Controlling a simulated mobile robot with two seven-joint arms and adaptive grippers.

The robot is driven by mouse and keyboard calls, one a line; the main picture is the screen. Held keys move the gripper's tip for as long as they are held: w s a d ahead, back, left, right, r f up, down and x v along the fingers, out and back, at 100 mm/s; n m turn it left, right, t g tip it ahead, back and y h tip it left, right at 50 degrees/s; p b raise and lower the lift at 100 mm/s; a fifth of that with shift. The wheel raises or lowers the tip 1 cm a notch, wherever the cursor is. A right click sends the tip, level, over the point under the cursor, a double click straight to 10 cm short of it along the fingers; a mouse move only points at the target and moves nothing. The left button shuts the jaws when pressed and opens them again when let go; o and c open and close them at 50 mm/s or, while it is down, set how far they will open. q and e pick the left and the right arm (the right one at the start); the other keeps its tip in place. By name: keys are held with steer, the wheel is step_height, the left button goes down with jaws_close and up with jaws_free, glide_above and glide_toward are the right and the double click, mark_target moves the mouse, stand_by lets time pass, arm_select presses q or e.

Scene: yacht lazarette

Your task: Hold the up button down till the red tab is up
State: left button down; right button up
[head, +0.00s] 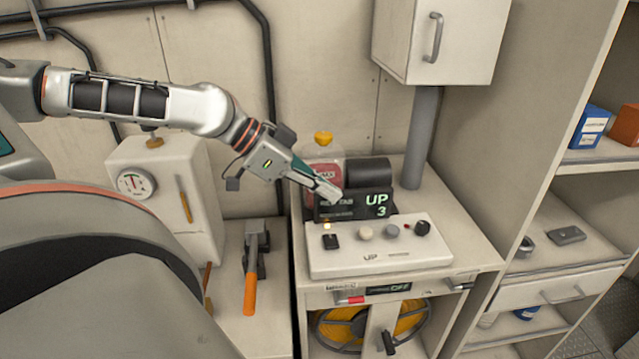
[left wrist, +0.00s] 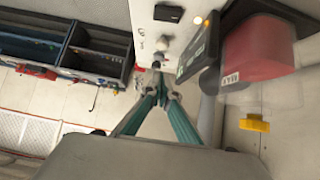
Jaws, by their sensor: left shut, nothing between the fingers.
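The control box (head: 385,262) stands on the cabinet, with a black button (head: 331,241), a beige button (head: 365,233), a grey button (head: 391,231) and a black knob (head: 422,228). "UP" is printed on its front part; I cannot tell which button it names. A dark display (head: 376,205) behind the buttons reads "UP" and "3", with small text that seems to say "RED TAB". A small red piece (head: 350,299) sits on the cabinet front; I cannot tell if it is the tab. My left gripper (head: 337,195) is shut and empty, apparently above the display. In the left wrist view its fingers (left wrist: 162,92) are together.
An amber light (head: 326,225) glows by the black button. A second small display (head: 388,289) below reads "OFF". An orange-handled tool (head: 250,290) lies at left. Shelves (head: 590,161) stand at right.

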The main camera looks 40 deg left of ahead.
arm_select(q)
steer(key=shift+v, duration=1.1)
arm_select(e)
steer(key=shift+s+a+f, duration=0.1)
steer(key=shift+a, duration=0.05)
steer(key=shift+a, duration=0.15)
